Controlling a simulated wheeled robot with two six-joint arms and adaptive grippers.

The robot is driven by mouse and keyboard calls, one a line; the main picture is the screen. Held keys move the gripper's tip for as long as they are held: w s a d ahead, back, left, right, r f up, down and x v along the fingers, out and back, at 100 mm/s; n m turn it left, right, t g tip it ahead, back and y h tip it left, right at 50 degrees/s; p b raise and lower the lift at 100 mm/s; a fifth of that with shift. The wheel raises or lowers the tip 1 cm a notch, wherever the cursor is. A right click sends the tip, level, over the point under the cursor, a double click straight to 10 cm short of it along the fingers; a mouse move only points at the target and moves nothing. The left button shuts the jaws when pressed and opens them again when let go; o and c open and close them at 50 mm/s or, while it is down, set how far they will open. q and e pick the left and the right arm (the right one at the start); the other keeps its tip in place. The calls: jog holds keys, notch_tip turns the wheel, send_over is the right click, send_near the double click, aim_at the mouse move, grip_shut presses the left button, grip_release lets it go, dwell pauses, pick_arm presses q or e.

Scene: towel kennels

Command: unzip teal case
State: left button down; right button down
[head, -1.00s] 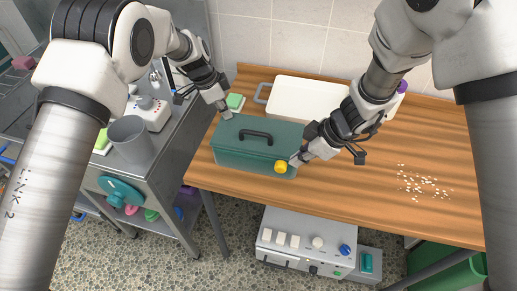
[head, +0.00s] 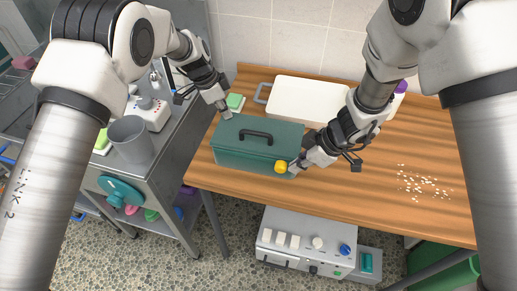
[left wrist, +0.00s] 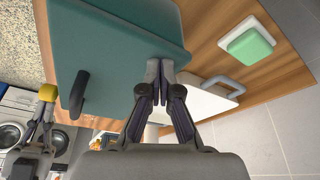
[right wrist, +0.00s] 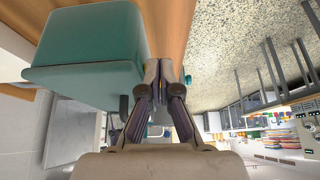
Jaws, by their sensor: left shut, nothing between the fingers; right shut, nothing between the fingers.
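The teal case (head: 228,160) lies closed on the wooden table, with a dark handle (head: 256,137) on its lid. A yellow ball-shaped pull (head: 281,167) sits at its front side near the right corner. My right gripper (head: 295,168) is shut, right beside the yellow pull; I cannot tell if they touch. My left gripper (head: 227,114) is shut at the case's back left corner. The left wrist view shows its shut fingers (left wrist: 160,68) over the case (left wrist: 125,35).
A white tray (head: 305,82) stands behind the case. A green sponge on a white dish (head: 235,102) is at the back left. Scattered pale crumbs (head: 422,185) lie on the right. A grey cup (head: 130,138) stands on the metal cart. The table's front edge is close to the case.

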notch_tip(320, 180, up, 8)
jog(key=d, duration=0.1)
jog(key=shift+s, duration=0.15)
dwell(0.5)
pick_arm(q)
jog(key=shift+r, duration=0.1)
jog(key=shift+r, duration=3.45)
jog(key=shift+f, duration=0.1)
